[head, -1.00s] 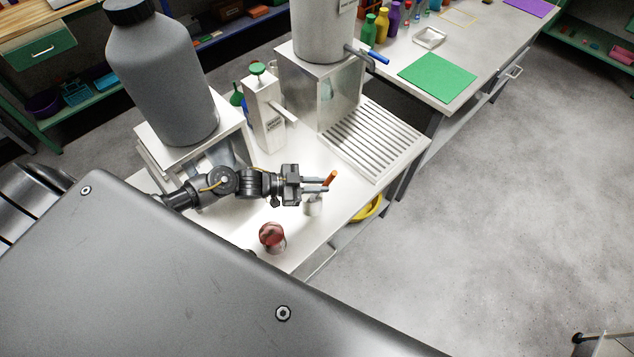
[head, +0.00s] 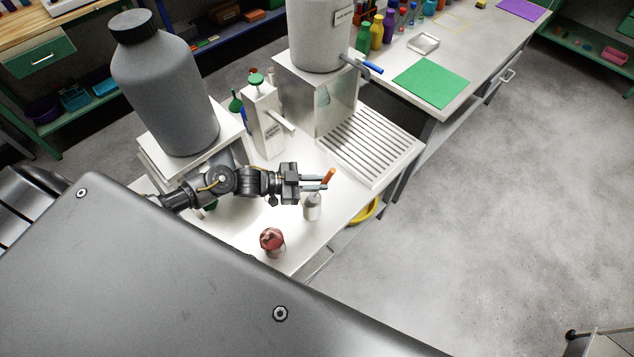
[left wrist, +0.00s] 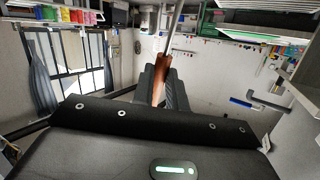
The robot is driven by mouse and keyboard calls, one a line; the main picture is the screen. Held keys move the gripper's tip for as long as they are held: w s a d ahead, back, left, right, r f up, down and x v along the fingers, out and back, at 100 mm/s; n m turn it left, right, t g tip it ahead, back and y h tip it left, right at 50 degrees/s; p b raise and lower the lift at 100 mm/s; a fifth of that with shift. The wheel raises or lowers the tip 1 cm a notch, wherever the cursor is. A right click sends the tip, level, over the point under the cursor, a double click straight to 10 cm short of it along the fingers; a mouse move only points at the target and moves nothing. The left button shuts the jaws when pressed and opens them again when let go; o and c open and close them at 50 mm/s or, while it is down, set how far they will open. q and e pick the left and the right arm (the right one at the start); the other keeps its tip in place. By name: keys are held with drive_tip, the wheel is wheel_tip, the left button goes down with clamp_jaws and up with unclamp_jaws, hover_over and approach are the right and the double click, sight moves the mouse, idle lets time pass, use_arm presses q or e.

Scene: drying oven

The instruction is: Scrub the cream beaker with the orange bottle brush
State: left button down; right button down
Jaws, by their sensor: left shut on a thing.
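My left gripper (head: 322,184) is shut on the orange handle of the bottle brush (head: 328,175), just above the front part of the white bench. The handle leans and sticks up past the fingertips. In the left wrist view the brush's orange handle (left wrist: 161,75) lies between the dark fingers, with a thin metal shaft running on from it. A small pale beaker (head: 312,208) stands upright on the bench below the fingertips, its upper part greyish. The brush's bristles are not clear in the head view; I cannot tell whether they are inside the beaker. My right gripper is not in view.
A glass with red contents (head: 272,242) stands near the bench's front edge. A white dispenser (head: 263,120) with a green top, a large grey bottle (head: 165,85) and a ribbed drainboard (head: 372,145) stand behind my arm. Open floor lies to the right.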

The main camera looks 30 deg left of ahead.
use_arm(q)
wheel_tip(320, 180, up, 9)
drive_tip(key=p, duration=0.5)
idle(0.3)
idle(0.5)
drive_tip(key=shift+s, duration=0.1)
